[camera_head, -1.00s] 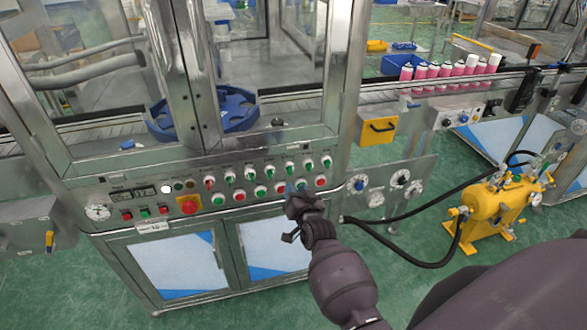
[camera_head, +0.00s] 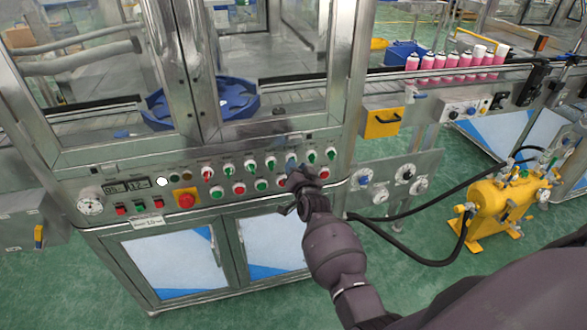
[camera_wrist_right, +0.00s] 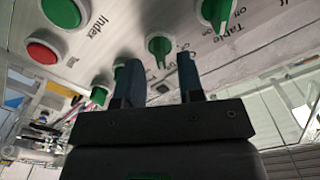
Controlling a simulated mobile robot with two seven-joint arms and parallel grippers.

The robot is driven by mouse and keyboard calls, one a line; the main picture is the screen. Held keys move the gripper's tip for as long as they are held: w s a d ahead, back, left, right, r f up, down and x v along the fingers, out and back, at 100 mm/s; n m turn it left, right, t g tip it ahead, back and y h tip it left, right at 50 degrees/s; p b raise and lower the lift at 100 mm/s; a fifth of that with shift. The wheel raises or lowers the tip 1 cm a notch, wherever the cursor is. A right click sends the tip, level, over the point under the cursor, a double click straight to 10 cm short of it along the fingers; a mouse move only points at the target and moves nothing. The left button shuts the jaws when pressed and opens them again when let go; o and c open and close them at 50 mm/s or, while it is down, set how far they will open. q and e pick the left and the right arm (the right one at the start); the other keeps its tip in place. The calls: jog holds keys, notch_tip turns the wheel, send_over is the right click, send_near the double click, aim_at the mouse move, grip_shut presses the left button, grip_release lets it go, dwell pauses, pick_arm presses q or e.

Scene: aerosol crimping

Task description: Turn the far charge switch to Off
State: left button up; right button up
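The control panel (camera_head: 150,190) of the machine carries an upper row of rotary switches. In the right wrist view, a green switch (camera_wrist_right: 159,47) sits just beyond and between my fingertips, with On/Off lettering beside it; its name is mostly hidden. Its knob points roughly down in that picture. I cannot read which switch is the far charge one. My right gripper (camera_head: 292,165) is at the panel's right part, and its fingers cover part of the row. In the wrist view, my right gripper (camera_wrist_right: 160,72) is open, fingers apart; contact cannot be told. My left gripper is out of view.
A switch labelled Table (camera_wrist_right: 215,12) and a green Index button (camera_wrist_right: 62,12) are close by. A red-and-yellow emergency stop (camera_head: 186,199) is to the left. Gauges (camera_head: 405,174) and a yellow tank (camera_head: 500,205) with black hoses stand right.

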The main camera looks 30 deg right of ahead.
jog(key=shift+b+x, duration=0.35)
jog(key=shift+x, duration=0.6)
grip_shut()
